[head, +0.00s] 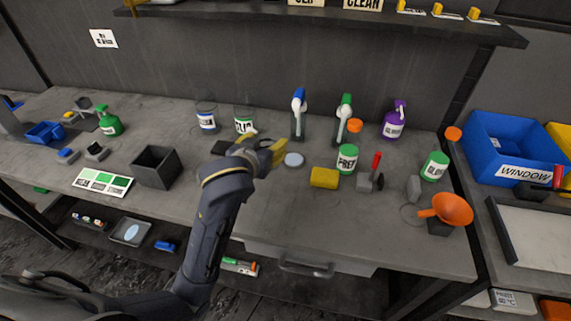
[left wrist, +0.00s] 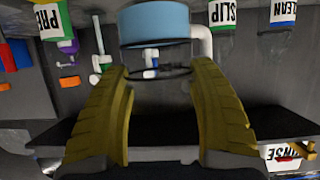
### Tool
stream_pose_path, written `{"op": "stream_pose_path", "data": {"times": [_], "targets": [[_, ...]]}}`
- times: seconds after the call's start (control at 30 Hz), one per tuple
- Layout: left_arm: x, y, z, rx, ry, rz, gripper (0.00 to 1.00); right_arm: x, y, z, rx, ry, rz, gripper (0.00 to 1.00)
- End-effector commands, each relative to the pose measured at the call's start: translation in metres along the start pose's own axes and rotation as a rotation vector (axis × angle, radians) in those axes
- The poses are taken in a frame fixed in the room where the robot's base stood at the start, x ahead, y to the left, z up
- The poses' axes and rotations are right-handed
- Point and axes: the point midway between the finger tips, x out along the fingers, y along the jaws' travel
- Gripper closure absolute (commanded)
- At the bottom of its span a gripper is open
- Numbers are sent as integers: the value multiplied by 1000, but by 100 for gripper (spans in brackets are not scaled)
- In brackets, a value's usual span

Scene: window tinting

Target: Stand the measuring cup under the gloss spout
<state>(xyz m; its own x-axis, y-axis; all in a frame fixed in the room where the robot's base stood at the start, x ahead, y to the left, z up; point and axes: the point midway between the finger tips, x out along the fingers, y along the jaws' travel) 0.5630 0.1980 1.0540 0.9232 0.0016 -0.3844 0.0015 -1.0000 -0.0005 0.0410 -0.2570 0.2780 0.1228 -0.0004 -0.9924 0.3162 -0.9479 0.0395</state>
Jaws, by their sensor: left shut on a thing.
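My left gripper (head: 275,150) has yellow fingers and is over the middle of the bench. It is shut on the measuring cup, a clear vessel whose pale blue contents (head: 293,159) show beside the fingertips. In the left wrist view, which is upside down, the pale blue contents (left wrist: 153,24) and the dark rim (left wrist: 160,72) lie between the fingers (left wrist: 160,110). Two spouts stand behind: a blue-topped one (head: 298,112) and a green-topped one (head: 345,116). No label I can read tells which is the gloss spout. My right gripper is out of view.
A purple bottle (head: 394,122) is behind. An orange funnel (head: 452,210) is at the right edge. Two labelled jars (head: 206,118) are at the back left.

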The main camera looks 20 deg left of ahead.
Motion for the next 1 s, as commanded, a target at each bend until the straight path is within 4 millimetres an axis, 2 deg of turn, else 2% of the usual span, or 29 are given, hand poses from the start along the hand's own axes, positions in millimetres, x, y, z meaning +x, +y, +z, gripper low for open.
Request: {"op": "stream_pose_path", "data": {"times": [0.03, 0.1, 0.3, 0.5, 0.63, 1.0], "targets": [[-1, 4, -17, -4, 8, 5, 74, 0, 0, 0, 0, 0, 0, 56], [-2, 8, -36, -2, 9, 11, 74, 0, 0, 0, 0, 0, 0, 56], [-10, 24, -88, 14, 8, 46, 74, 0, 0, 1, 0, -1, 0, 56], [-22, 39, -119, 38, 5, 99, 74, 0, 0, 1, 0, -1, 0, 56], [-27, 45, -120, 55, 0, 136, 74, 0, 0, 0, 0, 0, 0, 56], [-21, 39, -88, 64, -5, 149, 74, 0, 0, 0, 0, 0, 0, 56]]}}
